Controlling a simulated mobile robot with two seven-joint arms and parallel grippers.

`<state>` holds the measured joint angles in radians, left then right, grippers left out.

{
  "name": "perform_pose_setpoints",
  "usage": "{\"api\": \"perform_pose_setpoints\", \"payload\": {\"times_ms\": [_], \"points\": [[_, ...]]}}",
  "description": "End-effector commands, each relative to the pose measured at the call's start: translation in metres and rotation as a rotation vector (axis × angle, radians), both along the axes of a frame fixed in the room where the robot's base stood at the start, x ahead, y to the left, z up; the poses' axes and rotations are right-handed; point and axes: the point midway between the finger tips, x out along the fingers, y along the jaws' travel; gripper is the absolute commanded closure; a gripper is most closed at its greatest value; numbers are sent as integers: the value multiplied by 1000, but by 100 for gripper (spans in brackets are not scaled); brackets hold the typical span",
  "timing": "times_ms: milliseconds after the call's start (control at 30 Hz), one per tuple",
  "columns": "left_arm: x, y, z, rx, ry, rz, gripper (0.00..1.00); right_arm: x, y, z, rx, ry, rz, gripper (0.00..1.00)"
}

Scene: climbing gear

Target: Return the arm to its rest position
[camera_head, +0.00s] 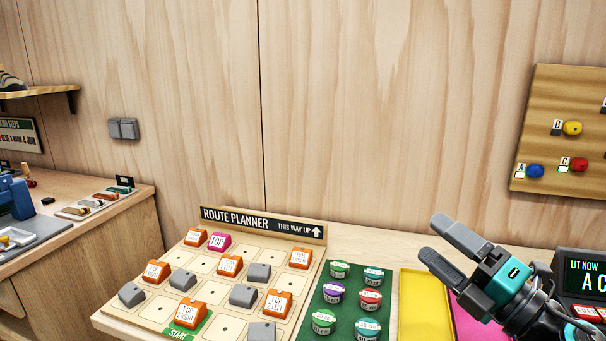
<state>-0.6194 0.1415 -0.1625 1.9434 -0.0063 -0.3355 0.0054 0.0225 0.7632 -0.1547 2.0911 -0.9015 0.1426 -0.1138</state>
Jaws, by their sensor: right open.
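My right gripper (436,239) is in the lower right of the head view, raised above the counter and in front of the yellow tray. Its two grey fingers point up and left. They are apart, with nothing between them. A teal part of it shows behind the fingers, and my dark arm runs off at the bottom right. It hides part of the tray area and of the display's left side. My left gripper is not in view.
A hold board (560,100) hangs on the wall.

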Motion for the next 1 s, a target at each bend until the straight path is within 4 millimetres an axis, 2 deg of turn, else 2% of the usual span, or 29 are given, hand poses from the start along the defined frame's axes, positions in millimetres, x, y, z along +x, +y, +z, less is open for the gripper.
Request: {"api": "perform_pose_setpoints", "payload": {"times_ms": [33,167,267,367,433,500,600,700,800,1000], "points": [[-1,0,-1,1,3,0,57,-1,-6,-6,134,58,-65,24],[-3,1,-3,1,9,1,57,-4,-31,-34,443,235,-259,24],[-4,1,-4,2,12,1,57,-15,-48,-70,656,406,-416,24],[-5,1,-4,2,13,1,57,-35,-60,-115,844,601,-578,24],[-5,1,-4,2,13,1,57,-57,-62,-149,958,752,-692,24],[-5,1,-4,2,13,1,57,-82,-59,-180,1050,901,-799,24],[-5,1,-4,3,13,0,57,-117,-51,-213,1138,1085,-921,24],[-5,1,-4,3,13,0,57,-148,-40,-235,1190,1235,-1012,24],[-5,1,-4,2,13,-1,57,-176,-29,-250,1224,1367,-1087,24],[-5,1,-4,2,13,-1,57,-228,-5,-268,1259,1603,-1207,24]]}}
